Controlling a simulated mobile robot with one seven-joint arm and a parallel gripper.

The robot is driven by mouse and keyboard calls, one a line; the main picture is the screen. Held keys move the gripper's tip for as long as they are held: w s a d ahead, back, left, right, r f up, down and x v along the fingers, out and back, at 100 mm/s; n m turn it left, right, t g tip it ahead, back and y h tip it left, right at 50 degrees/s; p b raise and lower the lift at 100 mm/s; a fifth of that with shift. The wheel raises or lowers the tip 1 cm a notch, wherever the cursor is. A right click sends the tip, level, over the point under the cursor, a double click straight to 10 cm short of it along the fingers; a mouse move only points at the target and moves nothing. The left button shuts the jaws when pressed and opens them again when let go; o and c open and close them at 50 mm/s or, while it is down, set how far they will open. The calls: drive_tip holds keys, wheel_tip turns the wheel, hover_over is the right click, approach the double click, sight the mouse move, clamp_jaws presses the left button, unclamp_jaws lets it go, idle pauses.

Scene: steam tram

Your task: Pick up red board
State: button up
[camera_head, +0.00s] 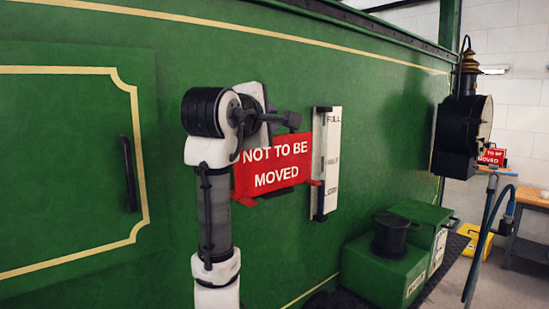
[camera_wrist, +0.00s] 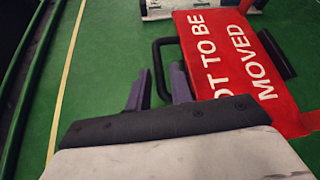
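The red board (camera_head: 272,165) with white "NOT TO BE MOVED" lettering is at the green tram side, left of a white level gauge. In the wrist view the red board (camera_wrist: 235,60) fills the right side, with a black loop handle (camera_wrist: 156,55) at its edge. My gripper (camera_head: 292,121) is at the board's top edge in the head view. In the wrist view my gripper (camera_wrist: 159,80) has its two dark fingers apart, near the lower end of the handle. I see nothing held between them. My arm hides the board's left part in the head view.
The white gauge (camera_head: 328,165) marked "FULL" is right beside the board. A green box (camera_head: 385,270) with a black pot (camera_head: 390,235) stands at lower right. A black door handle (camera_head: 128,172) is at left.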

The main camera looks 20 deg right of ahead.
drive_tip(key=p+x, duration=0.1)
drive_tip(key=x, duration=0.2)
drive_tip(key=shift+w, duration=0.25)
clamp_jaws()
idle(1.2)
